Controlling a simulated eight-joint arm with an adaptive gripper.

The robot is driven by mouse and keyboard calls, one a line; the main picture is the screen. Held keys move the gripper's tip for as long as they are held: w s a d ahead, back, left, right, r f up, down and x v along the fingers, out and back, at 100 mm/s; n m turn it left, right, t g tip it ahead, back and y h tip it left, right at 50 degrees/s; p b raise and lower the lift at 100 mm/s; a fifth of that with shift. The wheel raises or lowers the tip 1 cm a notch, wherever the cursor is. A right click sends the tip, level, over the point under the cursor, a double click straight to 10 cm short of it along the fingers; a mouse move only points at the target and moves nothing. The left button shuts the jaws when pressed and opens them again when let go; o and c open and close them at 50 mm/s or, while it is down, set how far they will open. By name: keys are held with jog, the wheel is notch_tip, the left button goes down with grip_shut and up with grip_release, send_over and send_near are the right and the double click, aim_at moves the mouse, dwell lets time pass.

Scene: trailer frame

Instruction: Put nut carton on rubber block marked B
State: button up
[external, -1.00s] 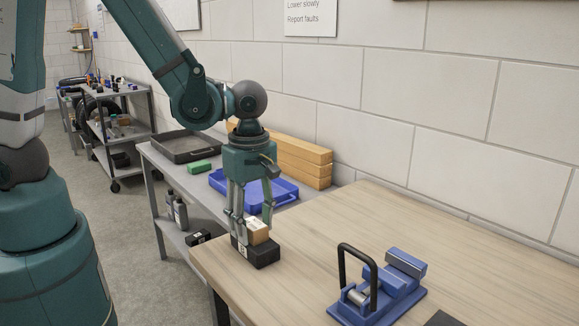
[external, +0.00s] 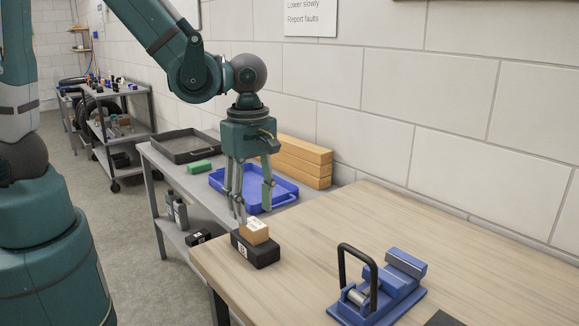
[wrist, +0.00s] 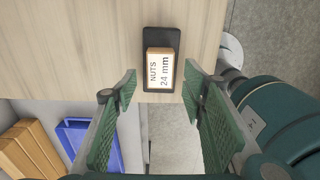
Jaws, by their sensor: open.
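The nut carton (external: 254,232) is a small tan box resting on top of a black rubber block (external: 262,255) at the near left corner of the wooden table. A white mark on the block's end is too small to read. My gripper (external: 255,215) is open and empty, above and slightly behind the carton, apart from it. In the wrist view the carton lies ahead of the spread fingers (wrist: 160,90).
A blue clamp-like fixture with a black handle (external: 380,290) stands on the wooden table (external: 450,235) at right. Behind are a blue tray (external: 285,195), wooden beams (external: 305,165), a green block (external: 200,167) and a dark tray (external: 185,147). The middle of the table is clear.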

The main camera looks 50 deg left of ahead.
aim_at(252, 221)
notch_tip(252, 221, up, 7)
dwell(0.5)
dwell(0.6)
jog(key=shift+a, duration=0.1)
jog(key=s+a+r+m+t, duration=0.1)
jog(key=a+r+m+t, duration=0.1)
jog(key=a+r+m, duration=0.2)
jog(key=s+a+r+m+t, duration=0.1)
jog(key=a+r+m, duration=0.4)
jog(key=a, duration=0.8)
jog(key=s+a+r+m+t, duration=0.2)
jog(key=a+r+m+t, duration=0.2)
jog(key=a+m, duration=0.4)
jog(key=shift+a+r+m, duration=0.4)
jog(key=shift+r+m, duration=0.05)
jog(key=shift+m, duration=0.05)
jog(key=shift+f, duration=0.1)
